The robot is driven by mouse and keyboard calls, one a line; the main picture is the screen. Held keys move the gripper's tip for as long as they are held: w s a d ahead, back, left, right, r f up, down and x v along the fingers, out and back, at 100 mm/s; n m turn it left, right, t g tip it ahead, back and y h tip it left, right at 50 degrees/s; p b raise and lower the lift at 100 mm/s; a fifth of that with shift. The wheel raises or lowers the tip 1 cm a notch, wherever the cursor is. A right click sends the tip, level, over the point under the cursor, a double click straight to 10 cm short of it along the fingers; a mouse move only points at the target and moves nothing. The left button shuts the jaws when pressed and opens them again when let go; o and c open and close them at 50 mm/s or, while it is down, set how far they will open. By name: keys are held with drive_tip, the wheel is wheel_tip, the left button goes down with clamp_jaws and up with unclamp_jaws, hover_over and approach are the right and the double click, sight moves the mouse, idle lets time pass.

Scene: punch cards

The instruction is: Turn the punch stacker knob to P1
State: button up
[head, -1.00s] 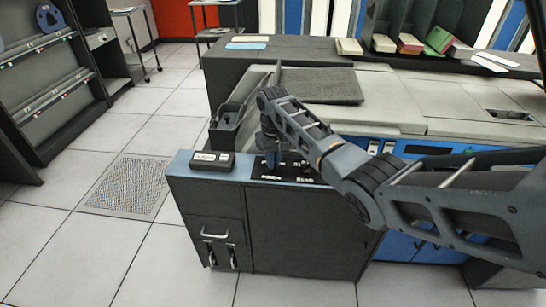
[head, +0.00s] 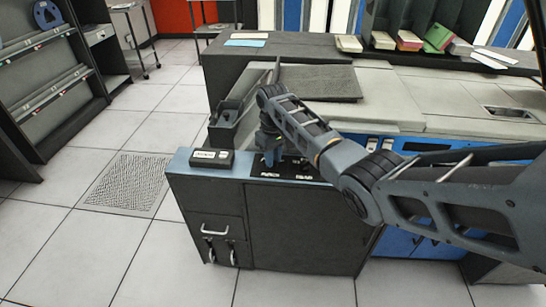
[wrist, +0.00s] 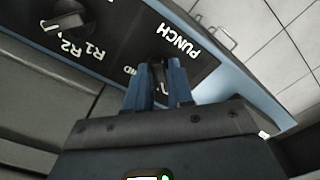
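My gripper (wrist: 158,75) points at the dark control panel (wrist: 125,25) on the low cabinet. In the wrist view its two blue fingers are apart, one on each side of the dark punch knob (wrist: 157,72). The word PUNCH (wrist: 178,41) reads upside down just above this knob. I cannot tell whether the fingers touch it. Its pointer and the marks around it are mostly hidden, so its setting cannot be read. In the head view my gripper (head: 270,158) is over the panel (head: 285,171) and hides the knob.
Another dark knob (wrist: 70,18) with R1 and R2 marks is at upper left in the wrist view. A small black box with a white label (head: 212,158) sits on the cabinet's left top. A dark open bin (head: 228,122) stands behind. Open tiled floor lies left.

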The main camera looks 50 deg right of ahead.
drive_tip(key=shift+o, duration=1.3)
drive_tip(key=shift+r, duration=0.1)
wheel_tip(320, 180, up, 8)
drive_tip(key=shift+f, duration=0.15)
